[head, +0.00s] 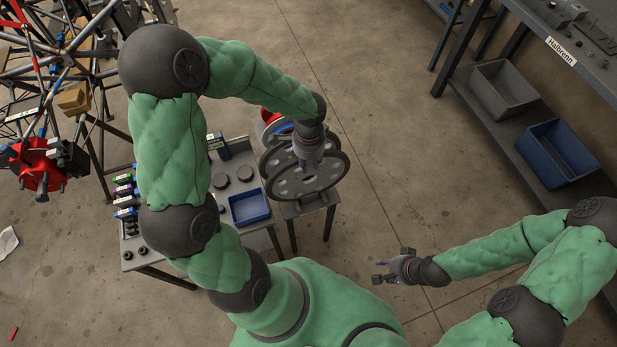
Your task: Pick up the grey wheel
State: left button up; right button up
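My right gripper (379,272) is open and empty above bare floor, to the lower right of the wheel.
A work table (215,218) holds a blue tray (250,208), dark round parts and small coloured items. A red and blue object (271,120) sits behind the wheel. A tube chassis (60,70) is at upper left. Shelves with a grey bin (500,90) and blue bin (557,152) stand right.

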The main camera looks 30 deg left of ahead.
pick_arm(q)
grip_shut()
jog(key=shift+w+r, duration=0.1)
jog(key=shift+r, duration=0.05)
jog(key=shift+r+p, duration=0.45)
jog(key=shift+r, duration=0.15)
jog(key=s+a+r+p, duration=0.2)
jog(key=s+r+p, duration=0.4)
jog(key=s+r, duration=0.5)
jog(key=shift+s+r, duration=0.3)
jog(key=shift+s, duration=1.15)
jog(key=shift+a, duration=0.1)
